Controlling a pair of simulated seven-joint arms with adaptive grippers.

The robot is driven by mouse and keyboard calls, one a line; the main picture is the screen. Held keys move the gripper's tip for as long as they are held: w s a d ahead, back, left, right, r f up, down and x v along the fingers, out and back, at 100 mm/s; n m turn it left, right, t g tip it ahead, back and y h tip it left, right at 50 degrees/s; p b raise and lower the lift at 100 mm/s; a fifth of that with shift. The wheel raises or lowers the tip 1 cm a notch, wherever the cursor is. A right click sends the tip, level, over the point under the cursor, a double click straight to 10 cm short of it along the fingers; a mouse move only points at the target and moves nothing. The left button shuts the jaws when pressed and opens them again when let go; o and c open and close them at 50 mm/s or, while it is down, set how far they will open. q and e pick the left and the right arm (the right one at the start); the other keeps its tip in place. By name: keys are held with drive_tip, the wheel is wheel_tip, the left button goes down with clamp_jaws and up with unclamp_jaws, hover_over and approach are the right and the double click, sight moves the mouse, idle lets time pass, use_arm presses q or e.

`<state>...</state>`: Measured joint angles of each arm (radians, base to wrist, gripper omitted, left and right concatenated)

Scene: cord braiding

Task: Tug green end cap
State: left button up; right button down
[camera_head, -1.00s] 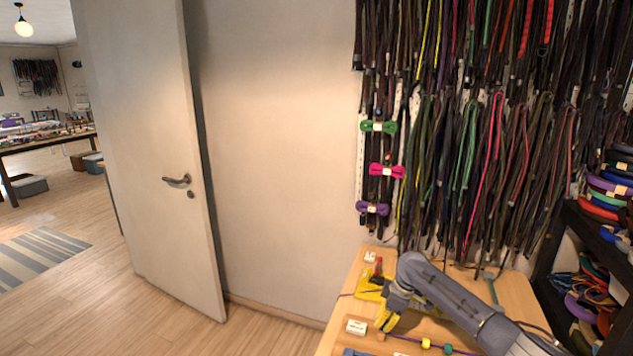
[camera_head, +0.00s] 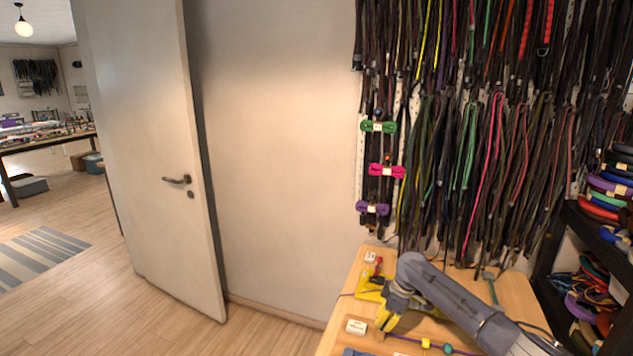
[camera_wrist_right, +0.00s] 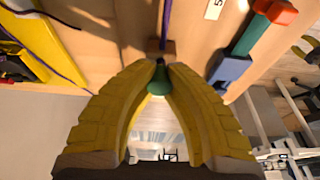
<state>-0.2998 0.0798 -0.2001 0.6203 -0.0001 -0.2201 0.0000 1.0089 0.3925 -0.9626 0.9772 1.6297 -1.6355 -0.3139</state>
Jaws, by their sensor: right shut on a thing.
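My right gripper (camera_head: 388,322) reaches down over the wooden workbench (camera_head: 340,310). In the right wrist view my right gripper (camera_wrist_right: 160,68) has its yellow ribbed fingers closed at the tips around the green end cap (camera_wrist_right: 158,83). A purple cord (camera_wrist_right: 166,18) runs in line with the cap, past a small wooden block (camera_wrist_right: 160,47) just beyond the fingertips. The cap is hidden by the gripper in the head view. There, a cord with a yellow bead (camera_head: 425,344) and a green bead (camera_head: 447,349) lies to the right of the gripper. My left gripper is not seen in the head view.
A white label block (camera_head: 356,327) lies left of the gripper, and a yellow holder (camera_head: 370,289) stands behind it. The wrist view shows a green bar with red and blue ends (camera_wrist_right: 245,42) close by. Hanging cords (camera_head: 480,150) cover the wall behind.

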drive_tip(key=shift+f, duration=0.1)
drive_tip(key=c, duration=1)
unclamp_jaws()
drive_tip(key=v, duration=0.6)
idle(0.3)
